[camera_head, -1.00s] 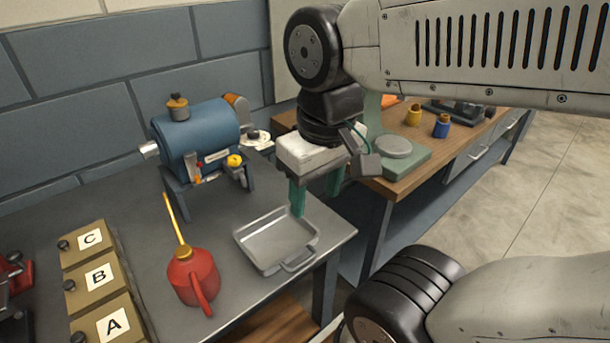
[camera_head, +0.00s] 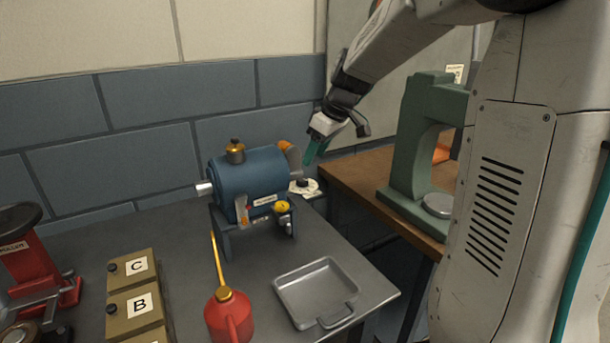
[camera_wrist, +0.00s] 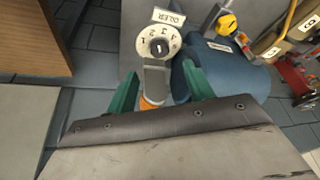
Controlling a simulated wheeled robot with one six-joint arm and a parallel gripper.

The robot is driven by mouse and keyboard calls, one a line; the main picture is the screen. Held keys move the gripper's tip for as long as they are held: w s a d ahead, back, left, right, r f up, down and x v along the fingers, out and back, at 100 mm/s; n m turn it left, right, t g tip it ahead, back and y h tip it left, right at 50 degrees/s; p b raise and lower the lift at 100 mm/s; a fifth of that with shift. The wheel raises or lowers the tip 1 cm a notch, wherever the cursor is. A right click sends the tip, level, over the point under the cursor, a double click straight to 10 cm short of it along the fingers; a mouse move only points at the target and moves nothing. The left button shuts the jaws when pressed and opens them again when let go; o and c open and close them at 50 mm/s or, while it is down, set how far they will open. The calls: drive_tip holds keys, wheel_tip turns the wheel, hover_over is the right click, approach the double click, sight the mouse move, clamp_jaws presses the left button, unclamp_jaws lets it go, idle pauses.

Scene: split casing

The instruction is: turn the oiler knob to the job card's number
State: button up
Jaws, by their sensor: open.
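The oiler dial (camera_wrist: 170,36) is a white disc with figures around a dark round knob (camera_wrist: 159,47), beside a card reading OILER (camera_wrist: 168,17). In the head view the dark knob (camera_head: 302,183) sits low behind the right end of the blue machine (camera_head: 250,180). My gripper (camera_head: 314,150) has teal fingers and is open and empty, above the dial. In the wrist view my gripper (camera_wrist: 160,82) has the dial ahead of its tips, and a grey and orange part (camera_wrist: 152,85) shows between the fingers. The knob's pointer is too small to read. A small paper (camera_head: 455,73) on the right wall is unreadable.
A red oil can (camera_head: 229,318) and a grey tray (camera_head: 317,290) stand on the bench's front. A green press (camera_head: 408,150) stands on the wooden bench at right. The blue wall is close behind the machine.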

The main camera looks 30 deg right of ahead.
sight(303, 179)
drive_tip(key=shift+n, duration=0.4)
drive_tip(key=x, duration=0.8)
drive_tip(key=c, duration=1)
